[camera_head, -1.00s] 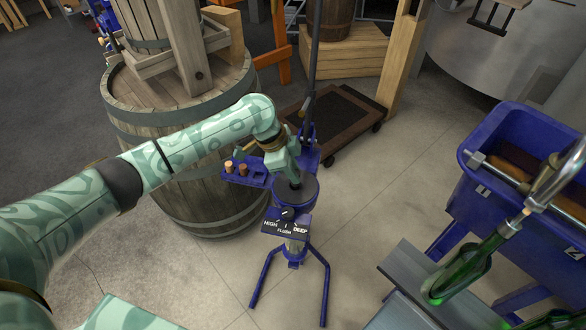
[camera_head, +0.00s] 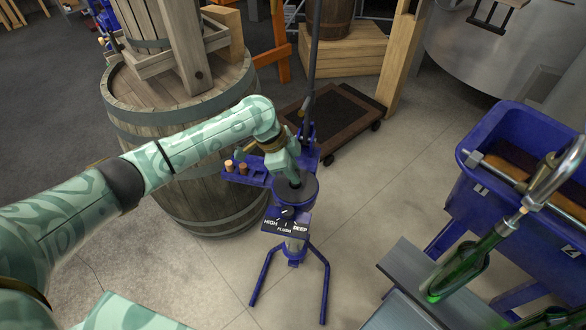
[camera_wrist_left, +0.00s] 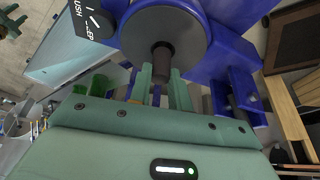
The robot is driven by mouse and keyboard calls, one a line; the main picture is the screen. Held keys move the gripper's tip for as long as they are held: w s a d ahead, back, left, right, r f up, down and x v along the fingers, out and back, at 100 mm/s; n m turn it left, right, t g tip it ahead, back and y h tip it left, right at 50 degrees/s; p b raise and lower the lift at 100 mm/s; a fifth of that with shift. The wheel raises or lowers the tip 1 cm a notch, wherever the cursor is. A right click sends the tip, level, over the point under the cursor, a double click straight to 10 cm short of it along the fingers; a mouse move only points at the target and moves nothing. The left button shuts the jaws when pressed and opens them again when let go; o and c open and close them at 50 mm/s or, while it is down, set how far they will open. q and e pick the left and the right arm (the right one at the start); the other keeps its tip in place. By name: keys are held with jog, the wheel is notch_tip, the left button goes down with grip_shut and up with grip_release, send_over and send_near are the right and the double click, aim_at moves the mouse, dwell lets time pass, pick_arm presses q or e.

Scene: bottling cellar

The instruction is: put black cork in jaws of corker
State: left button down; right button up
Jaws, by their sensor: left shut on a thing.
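The corker (camera_head: 284,228) is a blue stand on legs with a dark round head (camera_head: 308,190) and a front plate reading HIGH, FLUSH and DEEP. My left gripper (camera_head: 291,178) is over this round head, pointing down. In the left wrist view its two fingers (camera_wrist_left: 163,90) are shut on a dark cork (camera_wrist_left: 162,62). The cork's far end is at the dark opening in the middle of the grey disc (camera_wrist_left: 150,22). I cannot tell how deep it sits in the jaws. My right gripper does not show.
A blue shelf (camera_head: 258,178) beside the corker head holds a light cork (camera_head: 229,165) and a brown cork (camera_head: 243,168). A barrel (camera_head: 190,205) stands close behind. The corker's dark lever (camera_head: 313,60) rises behind its head. A green bottle (camera_head: 462,276) leans by the blue trough (camera_head: 475,205).

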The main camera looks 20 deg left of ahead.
pick_arm(q)
jog(key=shift+f+b, duration=0.35)
jog(key=shift+f, duration=0.55)
jog(key=c, duration=1.2)
grip_release()
jog(key=shift+c, duration=0.2)
jog(key=p+v, duration=0.6)
jog(key=v, duration=1)
jog(key=shift+a, duration=0.15)
